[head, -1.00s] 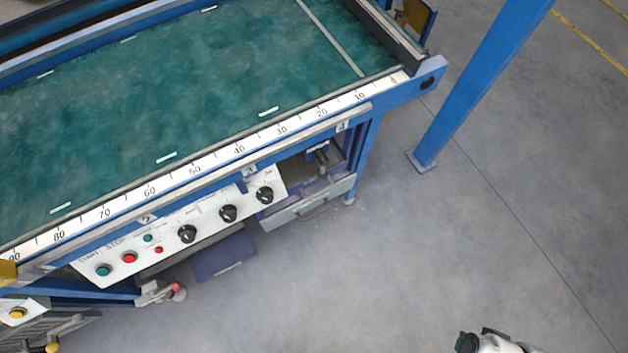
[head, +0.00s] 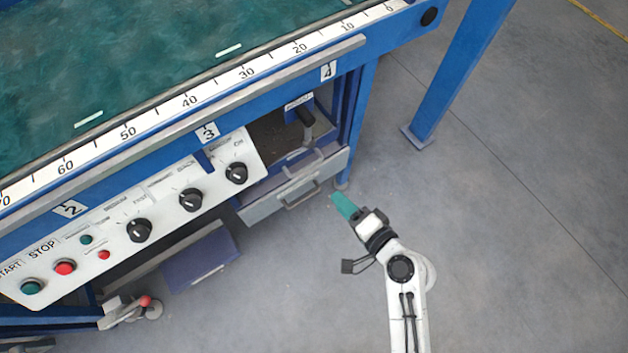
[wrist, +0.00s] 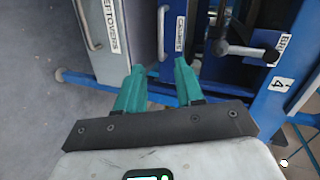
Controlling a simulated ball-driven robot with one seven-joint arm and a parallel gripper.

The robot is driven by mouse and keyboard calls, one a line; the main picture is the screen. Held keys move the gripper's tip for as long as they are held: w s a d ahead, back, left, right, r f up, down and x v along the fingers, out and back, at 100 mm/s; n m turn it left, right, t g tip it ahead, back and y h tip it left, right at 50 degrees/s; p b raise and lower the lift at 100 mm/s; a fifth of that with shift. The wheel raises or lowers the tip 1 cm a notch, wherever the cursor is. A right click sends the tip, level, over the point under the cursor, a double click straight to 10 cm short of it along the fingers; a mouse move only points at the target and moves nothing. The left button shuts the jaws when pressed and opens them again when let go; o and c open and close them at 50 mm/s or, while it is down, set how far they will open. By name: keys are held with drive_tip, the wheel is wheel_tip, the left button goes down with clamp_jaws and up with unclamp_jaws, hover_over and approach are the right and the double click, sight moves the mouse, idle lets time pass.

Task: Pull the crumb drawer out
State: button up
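My gripper (head: 343,206) is in front of the machine, a little right of and apart from a grey drawer front (head: 262,207) with a bar handle (head: 300,199). In the wrist view its two teal fingers (wrist: 158,72) are apart with nothing between them. Ahead of them stands a narrow front (wrist: 179,50) with a bar handle (wrist: 161,32); its label is too small to read surely. To its left is another front (wrist: 105,62) labelled LEFTOVERS, with its own handle (wrist: 84,25). I cannot tell which front is the crumb drawer.
A black-gripped lever (head: 306,125) sits above the drawer. A control panel (head: 165,205) with knobs and buttons is to the left, with a blue pedal-like plate (head: 203,262) below. A blue post (head: 450,85) stands at right. The floor (head: 500,220) around my arm is clear.

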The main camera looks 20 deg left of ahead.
drive_tip(key=w+a+f+m+t+b, duration=0.1)
drive_tip(key=w+a+f+m+b, duration=0.1)
drive_tip(key=w+a, duration=0.6)
wheel_tip(320, 180, down, 3)
drive_tip(key=a+b, duration=0.1)
drive_tip(key=a, duration=0.2)
drive_tip(key=shift+r+m+t, duration=0.2)
drive_tip(key=shift+m+t, duration=0.1)
drive_tip(key=shift+d, duration=0.1)
drive_tip(key=shift+c, duration=0.3)
clamp_jaws()
